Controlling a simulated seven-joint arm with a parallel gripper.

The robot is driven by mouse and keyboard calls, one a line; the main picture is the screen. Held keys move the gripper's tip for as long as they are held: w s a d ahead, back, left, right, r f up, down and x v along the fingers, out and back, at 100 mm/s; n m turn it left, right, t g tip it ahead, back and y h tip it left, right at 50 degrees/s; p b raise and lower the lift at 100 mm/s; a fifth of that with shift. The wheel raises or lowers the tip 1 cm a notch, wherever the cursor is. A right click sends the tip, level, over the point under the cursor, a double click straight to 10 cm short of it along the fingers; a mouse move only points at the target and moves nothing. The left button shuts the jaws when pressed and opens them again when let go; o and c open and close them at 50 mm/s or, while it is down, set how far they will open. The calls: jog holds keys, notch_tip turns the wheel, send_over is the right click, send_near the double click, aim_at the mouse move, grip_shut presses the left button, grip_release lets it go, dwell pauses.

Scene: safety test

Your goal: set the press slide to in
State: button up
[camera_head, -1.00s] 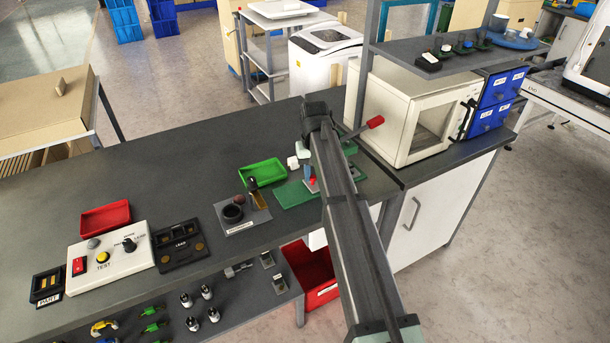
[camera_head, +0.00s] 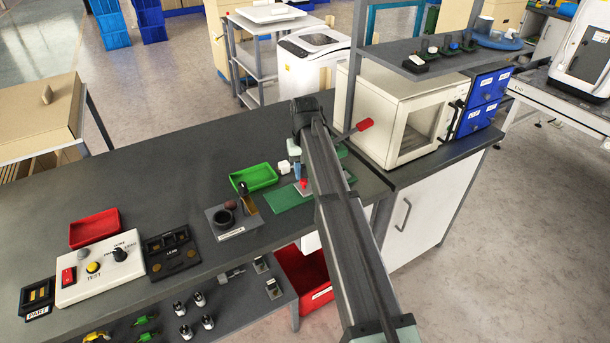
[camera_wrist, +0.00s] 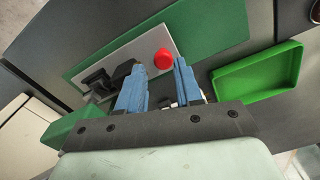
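The press stands on a green base plate (camera_head: 290,196) near the bench's right end, partly hidden by my arm. In the wrist view, a pale grey plate (camera_wrist: 183,88) lies on the green base (camera_wrist: 205,32). A round red knob (camera_wrist: 164,60) sits on that plate, beside a black part (camera_wrist: 98,80). I cannot tell the slide's setting. My gripper (camera_wrist: 159,66) has two blue fingers spread apart. The red knob shows between their tips, with no visible grip on it. In the head view, the red knob (camera_head: 303,183) shows just left of my arm.
A green tray (camera_head: 254,178) lies beside the press; it also shows in the wrist view (camera_wrist: 258,72). A red-tipped lever (camera_head: 364,124) sticks out right of my arm. A cream oven-like box (camera_head: 400,115) stands behind. A dark round fixture (camera_head: 224,218) stands to the left.

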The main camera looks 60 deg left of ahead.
notch_tip(320, 180, up, 12)
jog(key=shift+f, duration=0.2)
dwell(0.7)
